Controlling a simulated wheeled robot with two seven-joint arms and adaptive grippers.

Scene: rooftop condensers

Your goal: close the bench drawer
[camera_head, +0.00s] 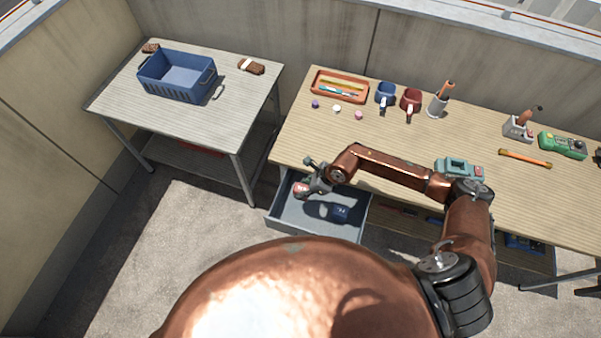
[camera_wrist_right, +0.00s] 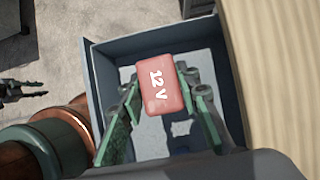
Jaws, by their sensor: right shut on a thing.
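The bench drawer (camera_head: 290,222) stands pulled out below the left end of the wooden bench (camera_head: 400,140). It also shows in the right wrist view (camera_wrist_right: 104,90). My right gripper (camera_head: 306,187) is over the open drawer, shut on a red block marked 12 V (camera_wrist_right: 160,85). The block (camera_head: 299,189) is near the drawer's left side; I cannot tell whether it touches the drawer floor. A dark blue block (camera_head: 340,212) lies inside the drawer. A dark jointed shape at the left edge of the right wrist view seems to be my left gripper (camera_wrist_right: 22,90); its fingers are unclear.
A blue crate (camera_head: 178,78) stands on the left table (camera_head: 130,95). Floor left of the drawer is clear.

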